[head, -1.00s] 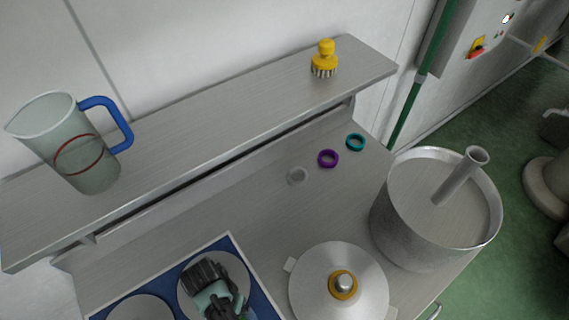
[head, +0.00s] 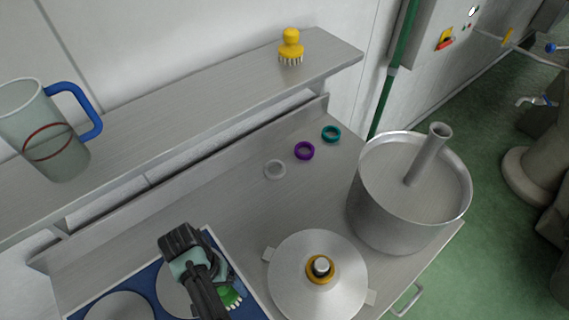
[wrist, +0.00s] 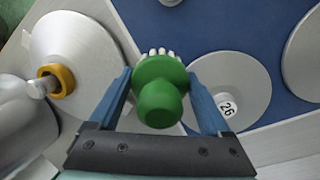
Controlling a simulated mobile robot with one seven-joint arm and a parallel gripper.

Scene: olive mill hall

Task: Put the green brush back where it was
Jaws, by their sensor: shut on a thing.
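The green brush (wrist: 158,90) is between the two blue fingers of my gripper (wrist: 160,95) in the wrist view, with its round knob toward the camera and white bristles at the far side. My gripper is shut on it. In the head view my gripper (head: 212,290) is over the blue board, and a bit of the green brush (head: 230,297) with white bristles shows beside it. The blue board (wrist: 225,25) carries metal discs; one disc (wrist: 248,75) near the brush bears a label reading 26. Whether the brush touches the board cannot be told.
A lidded metal vessel (head: 290,285) stands right of the board, and a large pot (head: 400,215) with a tube beyond it. Grey, purple (head: 304,151) and teal rings lie on the bench. The shelf (head: 190,100) above holds a yellow brush (head: 291,46) and a jug (head: 45,140).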

